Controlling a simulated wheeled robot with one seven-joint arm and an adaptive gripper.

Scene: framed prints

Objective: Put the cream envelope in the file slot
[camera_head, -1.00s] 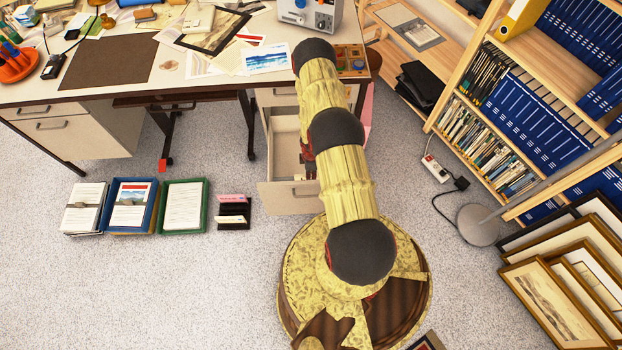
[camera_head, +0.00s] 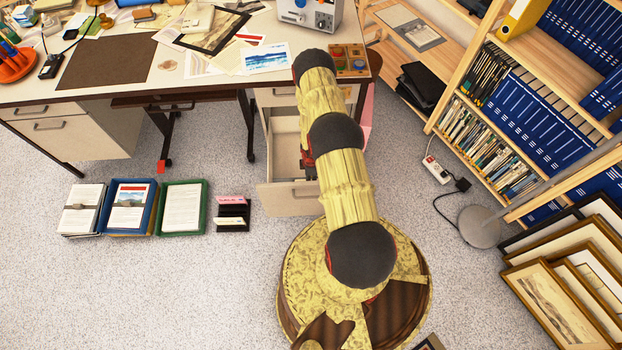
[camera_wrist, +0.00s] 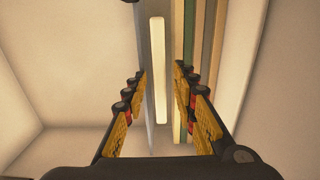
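In the wrist view, my gripper (camera_wrist: 160,75) points down into an open drawer (camera_head: 290,197) under the desk. Its two fingers are apart. A narrow cream strip (camera_wrist: 158,50), seen edge-on and probably the cream envelope, stands upright between them, with a gap on each side. A grey upright panel (camera_wrist: 147,110) is just left of it. Several upright files (camera_wrist: 208,40) in cream, green and brown stand to its right, near the right finger. In the head view my arm hides most of the gripper. I cannot tell which opening is the file slot.
A black rack (camera_head: 233,213) with pink and white cards stands on the floor left of the drawer. A green tray (camera_head: 206,207) and blue tray (camera_head: 154,190) hold papers beside it. The drawer's pale walls (camera_wrist: 30,75) surround my gripper. Framed prints (camera_head: 555,305) lean at right.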

